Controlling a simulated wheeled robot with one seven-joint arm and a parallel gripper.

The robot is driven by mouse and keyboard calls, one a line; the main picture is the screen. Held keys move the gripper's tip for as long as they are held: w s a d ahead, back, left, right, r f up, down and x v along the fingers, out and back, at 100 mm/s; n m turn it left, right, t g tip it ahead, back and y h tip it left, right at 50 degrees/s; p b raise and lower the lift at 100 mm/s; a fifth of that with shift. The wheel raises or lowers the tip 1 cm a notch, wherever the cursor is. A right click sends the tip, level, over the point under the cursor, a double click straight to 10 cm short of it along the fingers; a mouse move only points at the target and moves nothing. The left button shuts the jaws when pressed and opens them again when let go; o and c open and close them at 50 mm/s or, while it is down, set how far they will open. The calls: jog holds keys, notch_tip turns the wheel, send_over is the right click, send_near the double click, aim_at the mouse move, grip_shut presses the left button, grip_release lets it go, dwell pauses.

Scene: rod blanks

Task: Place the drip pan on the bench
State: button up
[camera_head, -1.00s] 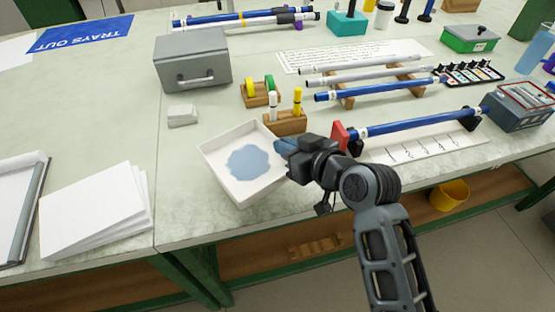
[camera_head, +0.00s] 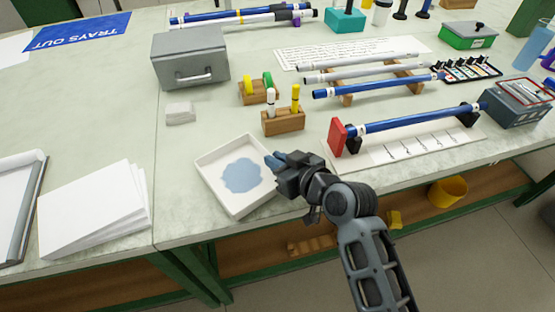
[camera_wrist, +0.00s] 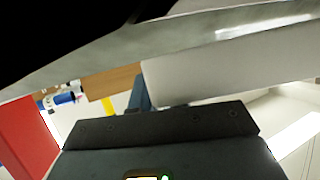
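The drip pan (camera_head: 207,182) is a shallow white square tray with a blue-grey patch on its floor. It is near the bench's front edge and looks nearly level. I cannot tell whether its underside touches the bench (camera_head: 180,225). My gripper (camera_head: 279,160) is at the pan's right-hand wall, with its blue fingertips shut on that wall. In the wrist view a blue finger (camera_wrist: 141,92) lies beside a large pale panel that seems to be the pan's wall (camera_wrist: 225,65); the other finger is hidden.
Wooden marker blocks (camera_head: 284,122) stand just behind the pan. A rod stand with a red end plate (camera_head: 337,137) is to the right. A white block (camera_head: 180,113) and a paper stack (camera_head: 92,210) lie left. Bare bench separates the pan and papers.

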jog(key=o, duration=0.3)
jog(key=shift+o, duration=0.2)
jog(key=shift+r, duration=0.25)
jog(key=shift+s+d, duration=0.25)
jog(key=shift+s, duration=0.05)
jog(key=v, duration=1.1)
jog(key=shift+s+r, duration=0.1)
jog(key=shift+r, duration=0.1)
